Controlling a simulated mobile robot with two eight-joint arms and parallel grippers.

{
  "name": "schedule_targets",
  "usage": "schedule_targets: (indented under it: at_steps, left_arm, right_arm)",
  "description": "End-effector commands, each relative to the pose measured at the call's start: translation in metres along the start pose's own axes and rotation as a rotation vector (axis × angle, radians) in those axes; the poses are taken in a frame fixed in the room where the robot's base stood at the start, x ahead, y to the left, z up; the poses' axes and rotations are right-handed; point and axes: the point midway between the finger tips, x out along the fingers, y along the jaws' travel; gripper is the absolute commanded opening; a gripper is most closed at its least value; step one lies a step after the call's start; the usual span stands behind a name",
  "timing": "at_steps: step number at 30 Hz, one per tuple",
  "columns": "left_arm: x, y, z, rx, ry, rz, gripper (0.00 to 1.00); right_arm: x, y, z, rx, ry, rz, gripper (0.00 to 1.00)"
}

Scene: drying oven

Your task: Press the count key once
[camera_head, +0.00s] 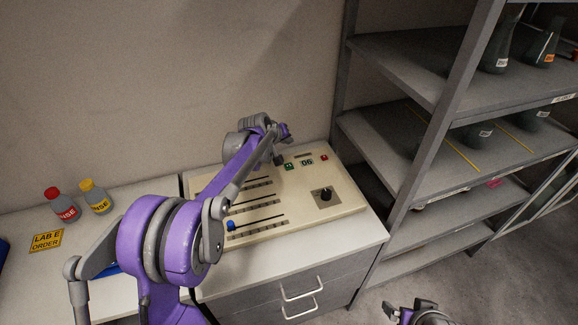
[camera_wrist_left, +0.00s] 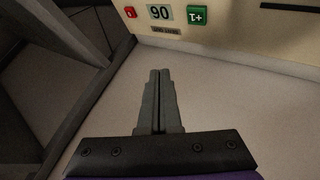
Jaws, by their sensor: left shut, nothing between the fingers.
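The green key marked +1 (camera_head: 289,166) sits at the back of the cream control panel (camera_head: 347,202), left of a small display reading 06 (camera_head: 306,162) and a red key (camera_head: 324,158). In the left wrist view these appear upside down: the green key (camera_wrist_left: 197,15), display (camera_wrist_left: 160,13) and red key (camera_wrist_left: 130,12). My left gripper (camera_head: 280,158) is near the green key, at the panel's back edge. Its fingers (camera_wrist_left: 160,72) are shut and empty, over a pale surface beyond the panel edge, apart from the key in that view. My right gripper (camera_head: 422,312) shows partly at the bottom; its fingers are unclear.
The panel also has a black knob (camera_head: 325,195) and slider slots with a blue slider knob (camera_head: 231,225). A grey shelf unit (camera_head: 405,70) with flasks stands right of the bench. Red-capped (camera_head: 63,205) and yellow-capped (camera_head: 96,197) bottles and a yellow label (camera_head: 46,241) are at left.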

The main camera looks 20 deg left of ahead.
Motion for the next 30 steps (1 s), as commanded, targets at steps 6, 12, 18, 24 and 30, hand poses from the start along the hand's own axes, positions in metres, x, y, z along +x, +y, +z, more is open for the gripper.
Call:
schedule_targets:
  at_steps: [6,12,18,24,30]
  left_arm:
    - [0.005,-0.004,0.004,0.000,-0.001,-0.001,0.00]
    - [0.019,-0.014,0.015,0.000,-0.002,-0.001,0.00]
    - [0.039,-0.029,0.030,0.000,-0.003,-0.001,0.00]
    - [0.056,-0.042,0.043,-0.001,-0.002,-0.001,0.00]
    - [0.062,-0.045,0.045,0.000,0.000,0.000,0.00]
  right_arm:
    - [0.003,0.000,0.004,0.000,-0.004,0.000,0.93]
    - [0.011,0.000,0.015,0.000,-0.015,0.000,0.93]
    - [0.024,0.000,0.030,0.000,-0.028,0.000,0.93]
    - [0.035,0.000,0.043,0.000,-0.038,-0.001,0.93]
    - [0.038,0.000,0.046,-0.001,-0.041,-0.001,0.93]
